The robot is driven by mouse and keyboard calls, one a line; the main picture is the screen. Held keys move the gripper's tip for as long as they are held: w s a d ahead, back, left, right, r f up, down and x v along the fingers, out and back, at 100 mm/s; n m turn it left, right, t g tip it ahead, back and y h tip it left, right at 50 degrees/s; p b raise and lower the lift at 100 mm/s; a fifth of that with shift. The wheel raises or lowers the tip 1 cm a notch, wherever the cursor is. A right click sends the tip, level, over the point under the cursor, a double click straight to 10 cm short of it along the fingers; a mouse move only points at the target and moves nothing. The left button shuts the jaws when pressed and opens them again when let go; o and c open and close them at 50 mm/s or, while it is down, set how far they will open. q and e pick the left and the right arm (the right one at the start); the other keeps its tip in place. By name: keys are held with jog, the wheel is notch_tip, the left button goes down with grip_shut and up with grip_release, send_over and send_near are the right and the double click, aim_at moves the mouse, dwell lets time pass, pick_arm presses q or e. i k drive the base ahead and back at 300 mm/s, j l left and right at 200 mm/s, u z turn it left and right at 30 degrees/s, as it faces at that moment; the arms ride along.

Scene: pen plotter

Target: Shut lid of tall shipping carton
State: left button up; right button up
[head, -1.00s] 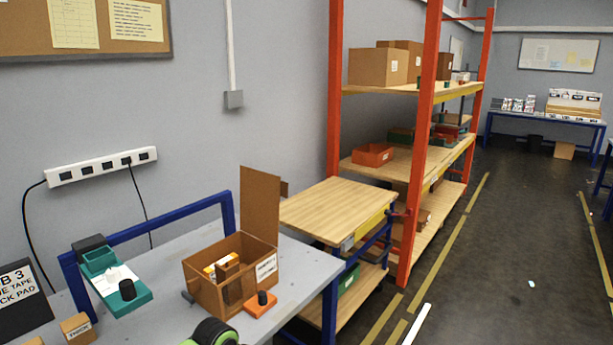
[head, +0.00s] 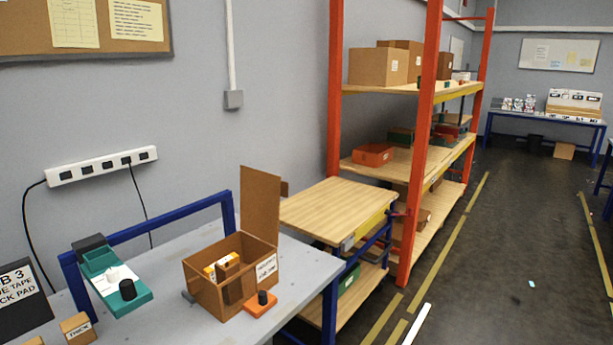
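A brown open-topped carton (head: 213,290) stands on the grey bench. Its lid (head: 261,205) stands upright, hinged at the rear right edge, so the box is open. A white printed label (head: 267,269) is on the carton's right side. Inside are a small yellow-and-white item (head: 221,266) and a brown piece (head: 228,271), both partly hidden by the walls. Neither of my grippers shows in the head view, and nothing touches the carton or its lid.
An orange block with a black knob (head: 261,305) sits close to the carton's right front. A teal device (head: 118,290) stands to its left, with a small labelled box (head: 78,328) near it. A blue frame (head: 170,224) rises behind. Bare bench (head: 306,264) lies to the right.

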aim_at(261, 192)
jog(key=i+l, duration=0.55)
jog(key=l, duration=0.3)
jog(key=i+l, duration=0.3)
jog(key=l+u, duration=0.05)
jog(key=l, duration=0.05)
